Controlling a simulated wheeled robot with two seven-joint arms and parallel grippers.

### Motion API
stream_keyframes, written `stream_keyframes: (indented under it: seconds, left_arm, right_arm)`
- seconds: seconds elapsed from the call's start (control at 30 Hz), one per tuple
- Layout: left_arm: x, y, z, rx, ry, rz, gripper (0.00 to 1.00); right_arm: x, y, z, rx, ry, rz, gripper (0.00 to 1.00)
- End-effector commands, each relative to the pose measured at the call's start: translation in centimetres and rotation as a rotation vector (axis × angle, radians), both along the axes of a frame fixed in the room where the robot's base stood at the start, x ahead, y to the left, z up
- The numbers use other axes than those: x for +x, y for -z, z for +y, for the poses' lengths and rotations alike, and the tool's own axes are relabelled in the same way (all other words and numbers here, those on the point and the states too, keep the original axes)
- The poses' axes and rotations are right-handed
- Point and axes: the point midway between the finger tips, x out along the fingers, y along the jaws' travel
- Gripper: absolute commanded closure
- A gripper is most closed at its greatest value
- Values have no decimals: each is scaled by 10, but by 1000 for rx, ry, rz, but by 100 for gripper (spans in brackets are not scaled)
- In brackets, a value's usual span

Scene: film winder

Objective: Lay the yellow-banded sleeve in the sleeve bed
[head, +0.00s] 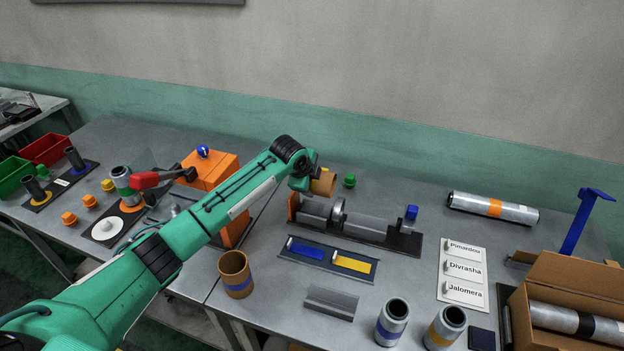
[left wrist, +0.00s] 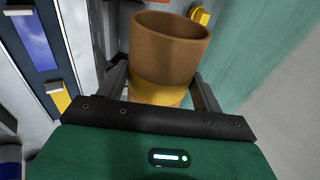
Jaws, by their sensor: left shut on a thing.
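The yellow-banded sleeve, a hollow brown tube, is between the fingers of my left gripper (left wrist: 160,88) in the left wrist view. Its brown end (left wrist: 168,50) faces up, with the yellow band (left wrist: 157,93) low between the fingers. In the head view, my left gripper (head: 307,183) holds the sleeve (head: 323,183) in the air over the back left end of the winder (head: 366,228). A grey trough-like bed (head: 331,302) lies empty at the table's front; I cannot tell for sure that it is the sleeve bed. My right gripper is not in view.
A blue-banded brown sleeve (head: 236,274) stands at the front left. Rolls with blue (head: 391,322) and yellow (head: 445,327) bands stand at the front. A blue and yellow plate (head: 331,259) lies before the winder. An open carton (head: 570,280) is at right.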

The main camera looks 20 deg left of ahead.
Motion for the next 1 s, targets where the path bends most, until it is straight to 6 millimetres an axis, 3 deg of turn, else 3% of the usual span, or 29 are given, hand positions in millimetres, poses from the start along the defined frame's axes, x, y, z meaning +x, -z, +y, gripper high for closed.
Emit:
stream_keyframes:
  seconds: [0.07, 0.6, 1.0]
  left_arm:
    - [0, -3, 1, 6, 7, -1, 54]
    - [0, 68, 1, 6, 8, -2, 55]
    - [0, 80, 1, 6, 9, -3, 55]
  right_arm:
    - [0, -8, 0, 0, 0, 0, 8]
    - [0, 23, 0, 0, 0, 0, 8]
    - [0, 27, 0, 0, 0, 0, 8]
